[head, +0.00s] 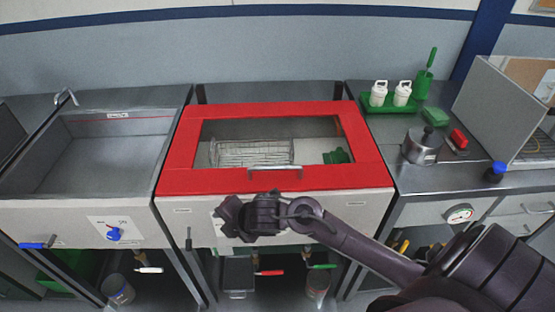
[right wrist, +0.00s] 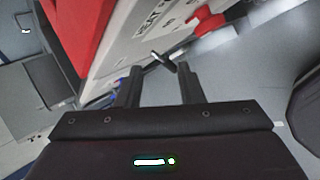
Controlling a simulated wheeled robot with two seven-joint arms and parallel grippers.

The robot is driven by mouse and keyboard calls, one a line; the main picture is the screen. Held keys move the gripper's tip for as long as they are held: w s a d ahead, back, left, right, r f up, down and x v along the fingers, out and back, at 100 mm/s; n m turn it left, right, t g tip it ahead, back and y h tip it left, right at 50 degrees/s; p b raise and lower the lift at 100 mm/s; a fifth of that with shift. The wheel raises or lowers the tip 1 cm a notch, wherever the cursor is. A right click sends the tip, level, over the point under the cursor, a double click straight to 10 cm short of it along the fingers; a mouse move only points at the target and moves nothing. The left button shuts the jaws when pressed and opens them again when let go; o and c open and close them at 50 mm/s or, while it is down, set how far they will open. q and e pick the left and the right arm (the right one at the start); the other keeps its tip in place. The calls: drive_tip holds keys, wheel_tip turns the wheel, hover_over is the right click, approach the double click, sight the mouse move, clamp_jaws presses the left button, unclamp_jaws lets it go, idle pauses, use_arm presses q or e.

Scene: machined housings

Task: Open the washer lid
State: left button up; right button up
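The washer lid (head: 178,152) is a red frame around a clear window, lying closed on the washer in the middle of the head view. A metal bar handle (head: 275,169) runs along its front edge. A wire basket (head: 240,152) and a green item (head: 338,156) show through the window. My right gripper (head: 228,217) is in front of the washer's white front panel (head: 360,205), below and left of the lid handle. Its fingers (right wrist: 160,82) are apart and look empty in the right wrist view. The red lid edge (right wrist: 80,35) shows there at upper left. My left gripper is not in view.
A steel sink (head: 100,150) is on the left. The right counter holds a green tray of white bottles (head: 380,100), a steel pot (head: 421,146), a red brush (head: 458,139) and an open grey box (head: 497,105). A black lever (head: 189,239) hangs at the washer's front left.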

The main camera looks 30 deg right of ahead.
wheel_tip(320, 180, up, 5)
drive_tip(key=w+d+n+y, duration=0.1)
drive_tip(key=w+n, duration=0.2)
drive_tip(key=n, duration=0.5)
drive_tip(key=n+g+h, duration=0.1)
drive_tip(key=n+g, duration=0.3)
drive_tip(key=n, duration=1.4)
approach(274, 167)
drive_tip(key=p+x, duration=0.2)
drive_tip(key=x, duration=0.6)
clamp_jaws()
